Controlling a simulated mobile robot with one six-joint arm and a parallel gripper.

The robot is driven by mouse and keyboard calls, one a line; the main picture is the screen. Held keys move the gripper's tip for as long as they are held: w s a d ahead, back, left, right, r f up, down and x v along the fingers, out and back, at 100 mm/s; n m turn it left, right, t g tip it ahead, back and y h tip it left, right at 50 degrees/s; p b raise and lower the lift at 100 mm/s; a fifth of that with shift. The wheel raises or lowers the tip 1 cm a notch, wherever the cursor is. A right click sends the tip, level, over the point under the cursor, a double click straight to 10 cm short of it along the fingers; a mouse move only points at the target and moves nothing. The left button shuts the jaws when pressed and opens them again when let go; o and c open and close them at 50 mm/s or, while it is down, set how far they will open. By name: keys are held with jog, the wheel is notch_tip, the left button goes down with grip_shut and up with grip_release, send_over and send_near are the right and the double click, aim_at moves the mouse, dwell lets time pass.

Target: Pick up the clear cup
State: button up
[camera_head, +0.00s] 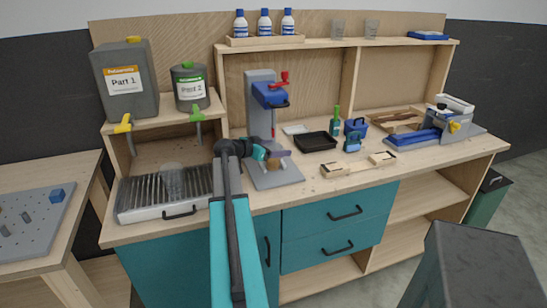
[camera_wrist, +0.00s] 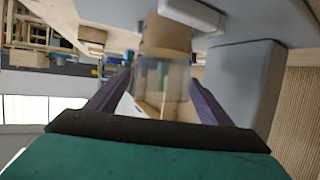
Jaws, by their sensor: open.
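My gripper (camera_head: 278,158) is open in front of the grey press stand (camera_head: 262,100), at the press's base. In the wrist view, which looks tilted or upside down, its two dark purple fingers (camera_wrist: 160,92) stand on either side of a clear cup (camera_wrist: 152,82) with a brown part at one end. I cannot tell whether the fingers touch it. In the head view my gripper hides most of this cup. Another clear cup (camera_head: 173,180) stands on the slatted metal tray (camera_head: 140,210) at the left. Two more clear cups (camera_head: 338,28) (camera_head: 371,28) stand on the top shelf.
The press column (camera_wrist: 243,85) rises close beside the fingers. Jugs (camera_head: 125,78) (camera_head: 190,86) stand on the left shelf.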

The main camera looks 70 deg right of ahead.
jog(key=shift+x, duration=1.1)
jog(key=c, duration=0.9)
